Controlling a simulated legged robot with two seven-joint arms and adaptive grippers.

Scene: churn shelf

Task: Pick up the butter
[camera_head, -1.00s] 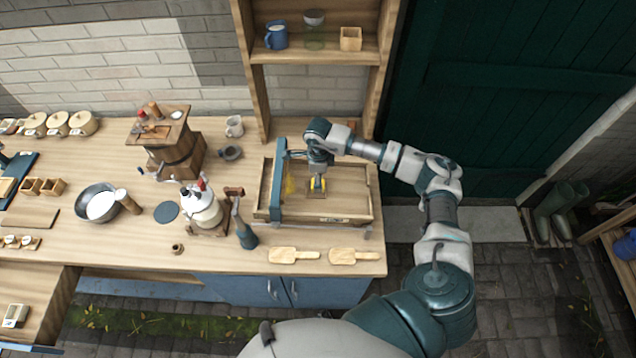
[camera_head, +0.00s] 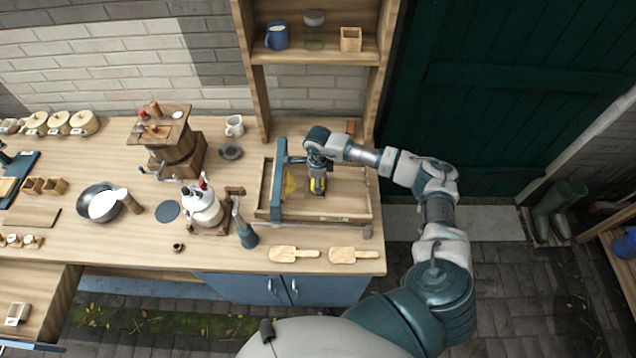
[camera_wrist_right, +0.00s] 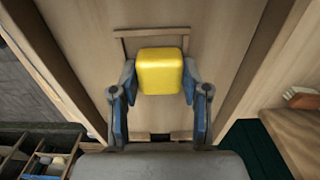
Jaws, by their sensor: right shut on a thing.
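The butter (camera_wrist_right: 160,71) is a yellow block with rounded edges. In the right wrist view it sits between the two fingers of my right gripper (camera_wrist_right: 160,88), which is shut on it. In the head view the right gripper (camera_head: 318,186) points down over a shallow wooden tray (camera_head: 349,214), and only a little yellow shows at its fingertips. I cannot tell whether the butter touches the tray floor. My left gripper is not in view.
A blue bar (camera_head: 278,180) crosses the tray just left of the gripper. The wooden shelf (camera_head: 318,55) stands behind. A white canister (camera_head: 202,209) and a blue-based tool (camera_head: 246,235) stand to the left. Two wooden paddles (camera_head: 290,254) lie in front.

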